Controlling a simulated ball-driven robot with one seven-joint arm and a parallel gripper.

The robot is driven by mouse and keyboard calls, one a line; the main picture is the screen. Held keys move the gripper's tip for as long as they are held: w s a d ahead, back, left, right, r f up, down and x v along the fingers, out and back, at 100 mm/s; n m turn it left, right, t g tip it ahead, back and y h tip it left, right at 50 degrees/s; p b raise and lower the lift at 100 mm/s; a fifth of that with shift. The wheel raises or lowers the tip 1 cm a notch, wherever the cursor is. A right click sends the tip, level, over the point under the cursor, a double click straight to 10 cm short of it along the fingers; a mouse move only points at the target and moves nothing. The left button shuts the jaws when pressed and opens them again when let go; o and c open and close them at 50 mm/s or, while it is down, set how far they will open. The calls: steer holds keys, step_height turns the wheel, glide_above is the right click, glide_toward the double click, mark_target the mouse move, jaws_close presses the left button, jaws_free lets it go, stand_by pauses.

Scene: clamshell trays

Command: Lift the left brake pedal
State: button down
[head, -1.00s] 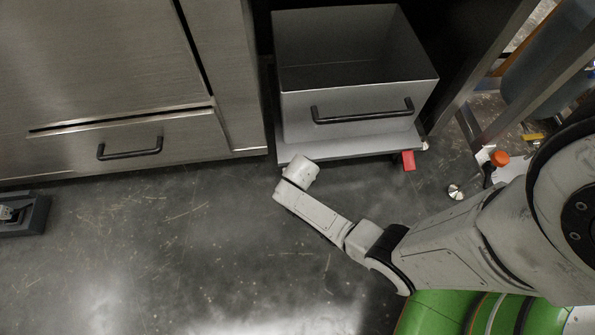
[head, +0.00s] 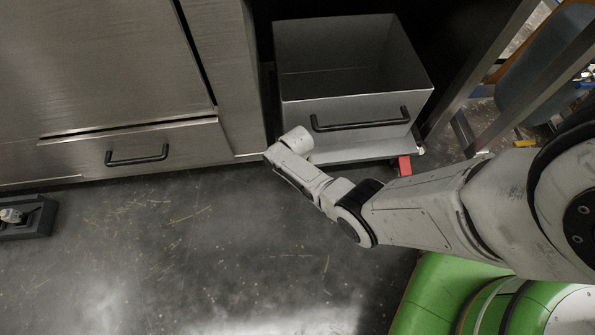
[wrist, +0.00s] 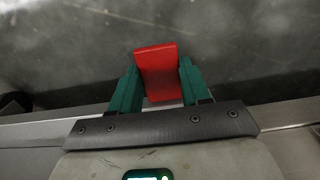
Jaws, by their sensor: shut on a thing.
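A red brake pedal (wrist: 158,72) shows in the wrist view between the two green fingers of my gripper (wrist: 158,78). The fingers are shut on its sides, and its free end points away from my palm. In the head view my wrist is at the left front corner of the cart (head: 350,152). It hides the gripper and the held pedal there. A second red pedal (head: 405,166) stands out at the cart's right front corner, apart from my arm. I cannot tell the exact tilt of the held pedal.
An open grey metal bin (head: 355,108) with a black handle sits on the cart. Steel cabinets (head: 95,70) with a drawer handle (head: 137,155) stand to the left. A dark tray (head: 38,217) lies at the far left. The floor in front is clear.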

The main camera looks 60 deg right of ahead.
steer(key=shift+w+d+r+g+y+b, duration=0.1)
steer(key=shift+d+r+g+y+b, duration=0.15)
steer(key=shift+g+y, duration=0.2)
steer(key=shift+w+r+g+y+b, duration=0.1)
steer(key=shift+r+g+y+b, duration=0.05)
steer(key=shift+g+y+b, duration=0.25)
steer(key=c, duration=0.5)
jaws_free()
steer(key=shift+r, duration=0.1)
